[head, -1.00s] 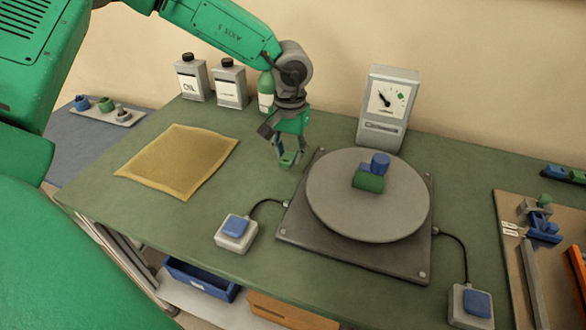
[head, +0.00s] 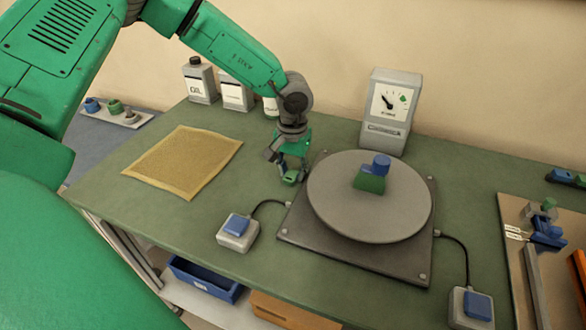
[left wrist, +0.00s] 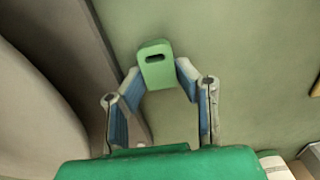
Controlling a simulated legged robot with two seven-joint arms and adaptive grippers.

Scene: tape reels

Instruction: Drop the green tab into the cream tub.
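The green tab (left wrist: 156,68), a small flat piece with a dark slot, sits between the fingertips of my left gripper (left wrist: 160,78) in the left wrist view. The blue pads meet or nearly meet its sides. In the head view my left gripper (head: 291,172) points down with the tab (head: 290,179) at its tips, low over the bench just left of the turntable. I cannot tell whether the tab touches the bench. I cannot make out a cream tub in either view. My right gripper is not in view.
A dial box (head: 388,110) and bottles (head: 200,80) stand behind. A tan mat (head: 180,162) lies left; a blue-button switch box (head: 237,232) sits in front.

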